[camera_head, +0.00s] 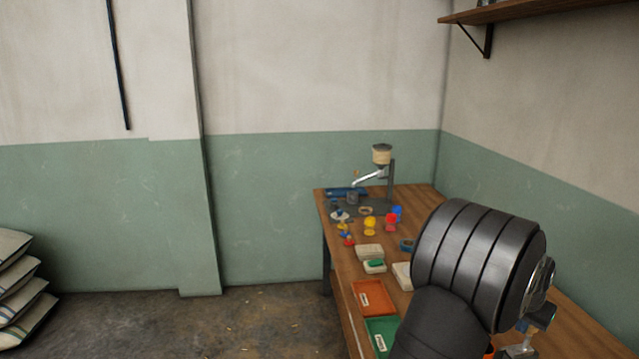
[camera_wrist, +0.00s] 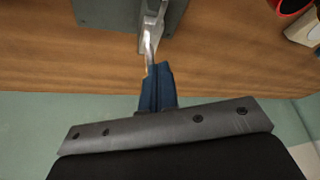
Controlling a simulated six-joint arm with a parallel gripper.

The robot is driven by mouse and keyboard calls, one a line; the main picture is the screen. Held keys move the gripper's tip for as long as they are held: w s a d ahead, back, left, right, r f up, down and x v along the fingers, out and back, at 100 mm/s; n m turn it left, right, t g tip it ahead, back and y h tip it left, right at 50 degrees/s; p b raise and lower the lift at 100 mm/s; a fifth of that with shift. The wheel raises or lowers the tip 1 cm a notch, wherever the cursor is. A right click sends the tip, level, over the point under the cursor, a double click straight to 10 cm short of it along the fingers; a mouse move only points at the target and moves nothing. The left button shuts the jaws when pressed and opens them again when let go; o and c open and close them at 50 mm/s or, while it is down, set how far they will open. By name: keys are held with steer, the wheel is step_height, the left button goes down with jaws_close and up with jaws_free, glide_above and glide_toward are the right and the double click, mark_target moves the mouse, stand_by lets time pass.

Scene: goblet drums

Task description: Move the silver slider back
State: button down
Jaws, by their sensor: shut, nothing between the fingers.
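A narrow silver metal piece (camera_wrist: 150,28), which looks like the silver slider, shows at the top middle of the wrist view. It runs along a dark grey block (camera_wrist: 108,12) on the wooden table. My gripper (camera_wrist: 157,68) points at it with its blue fingers shut and empty. The fingertips overlap the near end of the silver piece in the picture; I cannot tell whether they touch. In the head view my dark arm covers much of the table's right part, and the slider is not clearly visible there.
The wooden table (camera_head: 345,235) stands along the walls. In the wrist view, a red-rimmed round container (camera_wrist: 290,6) is at the top right.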

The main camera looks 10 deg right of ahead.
mark_target(530, 327)
steer(key=shift+f, duration=0.9)
steer(key=shift+d, duration=0.1)
steer(key=shift+d, duration=1.55)
steer(key=shift+a, duration=0.3)
steer(key=shift+a, duration=0.3)
steer(key=shift+r, duration=0.15)
